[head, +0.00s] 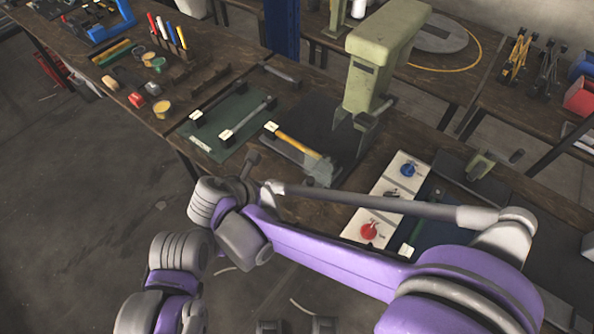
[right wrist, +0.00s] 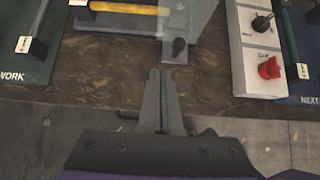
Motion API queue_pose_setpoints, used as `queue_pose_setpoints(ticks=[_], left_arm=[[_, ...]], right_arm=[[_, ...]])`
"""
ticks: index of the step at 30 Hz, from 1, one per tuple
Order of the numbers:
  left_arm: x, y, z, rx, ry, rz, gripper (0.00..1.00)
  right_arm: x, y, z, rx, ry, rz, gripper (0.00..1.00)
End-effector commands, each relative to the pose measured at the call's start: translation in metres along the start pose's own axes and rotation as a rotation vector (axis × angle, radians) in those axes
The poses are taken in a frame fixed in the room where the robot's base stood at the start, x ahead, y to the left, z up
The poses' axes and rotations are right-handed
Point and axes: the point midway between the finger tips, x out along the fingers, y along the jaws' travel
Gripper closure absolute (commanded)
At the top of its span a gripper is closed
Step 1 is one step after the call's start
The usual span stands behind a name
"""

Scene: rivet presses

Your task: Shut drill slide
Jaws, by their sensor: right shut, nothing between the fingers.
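The green drill press (head: 378,70) stands on the bench with a dark base. A grey slide piece (head: 321,172) sits at the front of its base, beside a yellow bar (head: 293,139). In the right wrist view the pale slide plate (right wrist: 190,22) points toward the bench edge and has a black knob (right wrist: 179,47). My right gripper (right wrist: 159,72) is shut and empty, just short of the knob and slightly left of it, apart from it in the picture. It also shows small in the head view (head: 253,158). I cannot make out my left gripper.
A green work mat (head: 238,107) with dark bars lies left of the press. A white control panel (head: 385,207) with a red knob (head: 369,231) and a blue knob (head: 407,170) is to the right. Cups and tools stand farther left. The floor in front is open.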

Motion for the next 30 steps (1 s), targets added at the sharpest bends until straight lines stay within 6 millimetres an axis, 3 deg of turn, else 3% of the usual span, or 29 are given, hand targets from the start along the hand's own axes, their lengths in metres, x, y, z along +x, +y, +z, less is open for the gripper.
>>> queue_pose_setpoints(ticks=[5, 16, 22, 30], left_arm=[[0.000, 0.000, 0.000, 0.000, 0.000, 0.000, 0.50], [-0.002, 0.000, -0.003, 0.000, 0.002, 0.000, 0.50], [-0.011, 0.000, -0.011, 0.000, 0.010, 0.000, 0.50], [-0.012, 0.000, -0.013, 0.000, 0.012, 0.000, 0.50]], right_arm=[[0.022, -0.001, 0.001, 0.001, -0.001, -0.004, 1.00], [0.101, -0.001, 0.001, 0.004, 0.000, -0.003, 1.00], [0.118, -0.001, 0.024, 0.004, 0.000, -0.001, 1.00], [0.127, -0.001, 0.029, 0.002, 0.001, 0.000, 1.00]])
